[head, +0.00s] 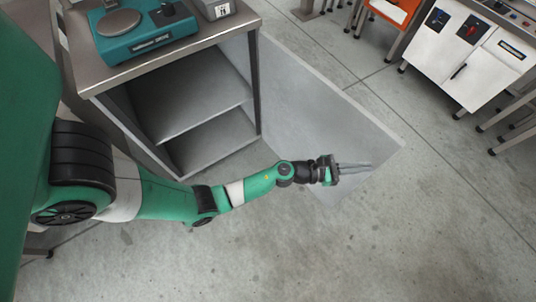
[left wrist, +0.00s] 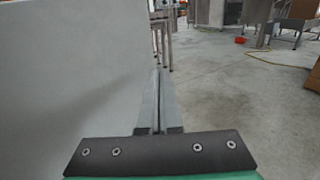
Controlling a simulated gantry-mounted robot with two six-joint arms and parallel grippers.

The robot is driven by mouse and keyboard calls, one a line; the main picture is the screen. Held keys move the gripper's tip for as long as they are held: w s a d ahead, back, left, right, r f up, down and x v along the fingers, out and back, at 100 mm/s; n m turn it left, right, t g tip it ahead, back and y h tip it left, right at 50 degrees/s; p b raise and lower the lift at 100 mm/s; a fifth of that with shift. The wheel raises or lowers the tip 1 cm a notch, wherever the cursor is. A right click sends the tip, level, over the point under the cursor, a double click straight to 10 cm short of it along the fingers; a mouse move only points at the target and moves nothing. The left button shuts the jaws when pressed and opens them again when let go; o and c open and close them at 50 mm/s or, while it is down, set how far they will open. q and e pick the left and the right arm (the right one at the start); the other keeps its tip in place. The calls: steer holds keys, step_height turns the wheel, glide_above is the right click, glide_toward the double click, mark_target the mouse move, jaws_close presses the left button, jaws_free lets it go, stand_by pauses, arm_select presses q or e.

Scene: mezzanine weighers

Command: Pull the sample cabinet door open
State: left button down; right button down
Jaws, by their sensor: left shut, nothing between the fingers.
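The sample cabinet (head: 190,55) stands at the upper left in the head view, with its shelves exposed. Its grey door (head: 310,95) is swung wide open to the right of the cabinet. My left gripper (head: 370,165) is shut and empty, and overlaps the outer lower part of the door in the head view. In the left wrist view the door (left wrist: 65,70) fills the left side as a pale panel, and the fingers (left wrist: 157,75) are together beside its edge. Whether they touch the door I cannot tell. No handle is visible. My right gripper is not in view.
A teal scale (head: 145,32) and a grey device (head: 215,8) stand on the cabinet top. A white cabinet (head: 465,55) and an orange-and-white item (head: 390,10) stand at the upper right. The concrete floor below the door is clear.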

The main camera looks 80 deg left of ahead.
arm_select(q)
steer(key=shift+s, duration=0.1)
stand_by(0.7)
steer(key=s+d+p, duration=0.1)
steer(key=s+d, duration=0.5)
steer(key=s, duration=0.6)
steer(key=shift+s+d, duration=0.2)
steer(key=shift+s, duration=0.1)
